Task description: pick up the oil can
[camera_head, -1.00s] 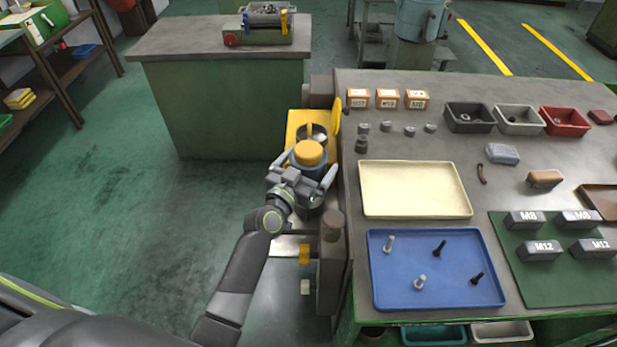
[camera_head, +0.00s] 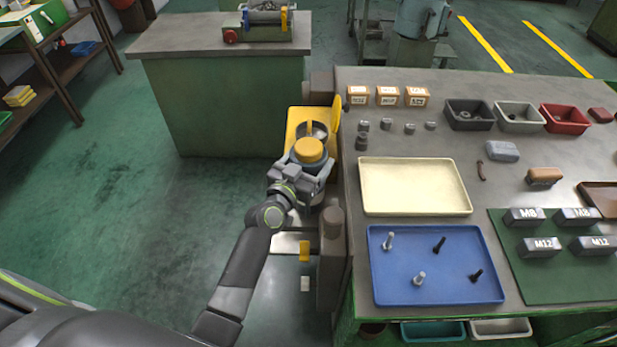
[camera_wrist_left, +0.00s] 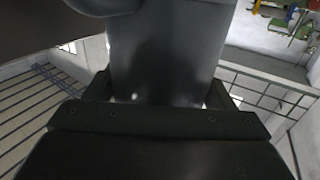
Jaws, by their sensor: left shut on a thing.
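The oil can, with a round yellow top (camera_head: 309,150) and a grey body, stands out at the left side of the workbench, beside a yellow machine part. My left gripper (camera_head: 303,172) is shut on the can's body just below the yellow top. In the left wrist view the can's dark grey body (camera_wrist_left: 165,50) fills the space between the fingers. The can looks upright; its base is hidden by my gripper and arm, so I cannot tell whether it still touches its support. My right gripper is not in view.
The grey workbench (camera_head: 450,90) on the right holds a cream tray (camera_head: 415,187), a blue tray (camera_head: 435,284) with bolts and small bins. A yellow bracket (camera_head: 293,120) and grey machine parts (camera_head: 331,255) stand close to the can. Green floor (camera_head: 110,200) is clear to the left.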

